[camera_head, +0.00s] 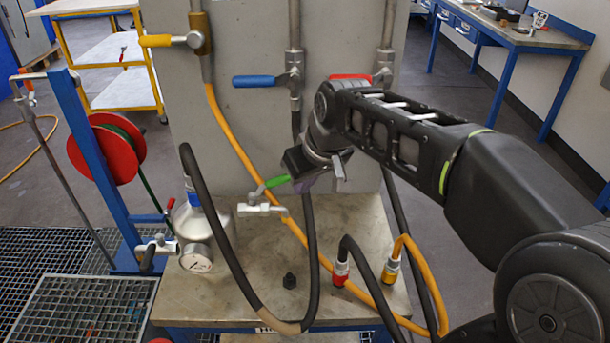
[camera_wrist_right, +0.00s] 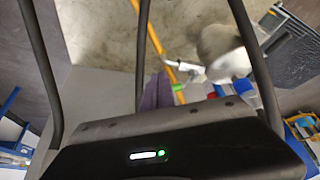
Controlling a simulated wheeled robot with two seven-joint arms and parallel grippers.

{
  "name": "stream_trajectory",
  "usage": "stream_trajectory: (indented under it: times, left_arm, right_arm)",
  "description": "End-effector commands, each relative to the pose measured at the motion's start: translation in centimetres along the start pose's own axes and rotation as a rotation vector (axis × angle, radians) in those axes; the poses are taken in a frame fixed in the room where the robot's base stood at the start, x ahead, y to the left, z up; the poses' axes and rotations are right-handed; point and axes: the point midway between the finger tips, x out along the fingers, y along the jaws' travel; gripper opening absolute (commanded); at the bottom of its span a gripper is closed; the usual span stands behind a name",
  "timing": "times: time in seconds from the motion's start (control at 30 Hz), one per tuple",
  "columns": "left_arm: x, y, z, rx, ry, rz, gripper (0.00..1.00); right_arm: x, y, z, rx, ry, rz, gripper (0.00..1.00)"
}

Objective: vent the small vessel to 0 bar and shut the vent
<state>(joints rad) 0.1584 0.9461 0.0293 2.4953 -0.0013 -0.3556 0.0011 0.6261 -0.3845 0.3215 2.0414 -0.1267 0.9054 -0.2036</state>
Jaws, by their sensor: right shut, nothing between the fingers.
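The small vessel (camera_head: 218,217) is a pale metal bottle on the bench, with a round gauge (camera_head: 196,258) at its front; its needle is too small to read. It also shows in the right wrist view (camera_wrist_right: 222,48). A small valve with a green lever (camera_head: 271,186) and silver body (camera_head: 262,209) sits at its right side. The lever slants up to the right. My right gripper (camera_head: 304,184) is shut and empty, close by the lever's right end; I cannot tell whether they touch. In the wrist view the green lever (camera_wrist_right: 178,90) is partly hidden. My left gripper is out of view.
The panel behind carries yellow (camera_head: 157,41), blue (camera_head: 255,81) and red (camera_head: 350,76) valve levers. A black hose (camera_head: 225,250) and an orange hose (camera_head: 232,137) cross the bench (camera_head: 240,300). A red hose reel (camera_head: 105,150) stands at left.

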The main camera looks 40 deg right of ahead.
Motion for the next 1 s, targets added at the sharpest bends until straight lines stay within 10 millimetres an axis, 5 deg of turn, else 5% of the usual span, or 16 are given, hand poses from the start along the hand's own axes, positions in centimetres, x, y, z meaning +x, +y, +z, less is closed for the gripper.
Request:
stream_trajectory:
  times: [0.3, 0.53, 1.0]
  left_arm:
    - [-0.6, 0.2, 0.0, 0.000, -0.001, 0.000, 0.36]
    - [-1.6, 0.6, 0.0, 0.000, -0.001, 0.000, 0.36]
    - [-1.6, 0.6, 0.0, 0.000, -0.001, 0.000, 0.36]
  right_arm:
    - [6.2, 0.0, -0.2, 0.002, -0.003, -0.003, 0.00]
    - [6.7, 0.0, -3.3, 0.001, 0.000, -0.003, 0.00]
    - [7.0, 0.0, -3.9, 0.000, 0.001, -0.002, 0.00]
